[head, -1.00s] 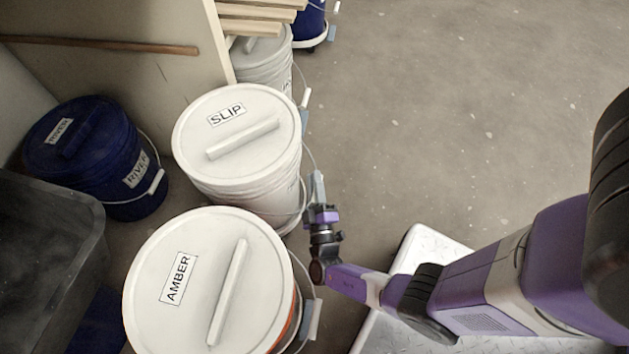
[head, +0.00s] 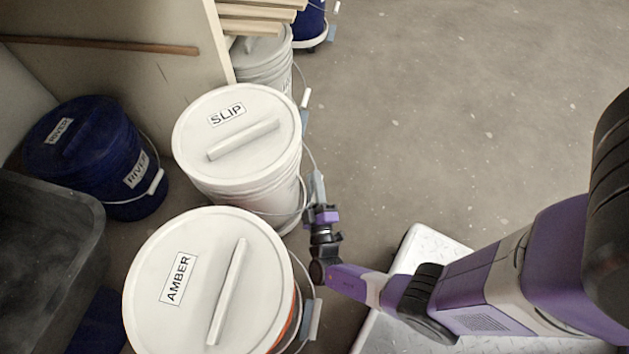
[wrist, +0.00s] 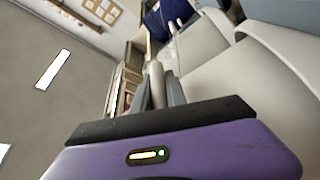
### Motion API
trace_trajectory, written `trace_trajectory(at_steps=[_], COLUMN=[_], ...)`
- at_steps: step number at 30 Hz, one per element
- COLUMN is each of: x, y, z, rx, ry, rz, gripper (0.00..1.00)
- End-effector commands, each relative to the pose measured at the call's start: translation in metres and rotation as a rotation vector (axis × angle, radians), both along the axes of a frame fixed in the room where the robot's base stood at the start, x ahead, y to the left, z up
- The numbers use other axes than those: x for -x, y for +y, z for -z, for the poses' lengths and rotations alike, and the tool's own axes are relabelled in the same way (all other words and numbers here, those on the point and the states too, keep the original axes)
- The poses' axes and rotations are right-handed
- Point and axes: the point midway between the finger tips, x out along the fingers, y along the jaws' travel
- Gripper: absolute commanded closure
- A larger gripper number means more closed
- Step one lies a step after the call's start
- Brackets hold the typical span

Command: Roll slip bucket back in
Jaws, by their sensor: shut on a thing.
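The slip bucket (head: 240,190) is white with a white lid labelled SLIP and a raised bar across the lid. It stands upright in the middle of the head view. My gripper (head: 318,196) is at its right side, shut on the grip of its wire handle (head: 304,190). In the wrist view the grip (wrist: 156,82) sits between my two fingers (wrist: 160,92), with pale bucket walls to the right.
The amber bucket (head: 210,285) stands close in front. A blue river bucket (head: 95,150) is at left, beside a dark tub (head: 50,255). A panel (head: 130,60) and a grey-white bucket (head: 264,62) are behind. The floor (head: 440,110) at right is open.

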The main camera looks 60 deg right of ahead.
Motion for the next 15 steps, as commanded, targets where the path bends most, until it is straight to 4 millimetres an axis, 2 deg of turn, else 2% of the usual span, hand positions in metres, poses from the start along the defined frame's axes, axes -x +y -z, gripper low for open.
trace_trajectory(at_steps=[8,15], x=[-0.002,-0.034], y=[0.003,0.022], z=[0.001,0.002], rx=[-0.001,-0.002], ry=[0.003,0.004], rz=[-0.003,-0.01], gripper=[1.0,1.0])
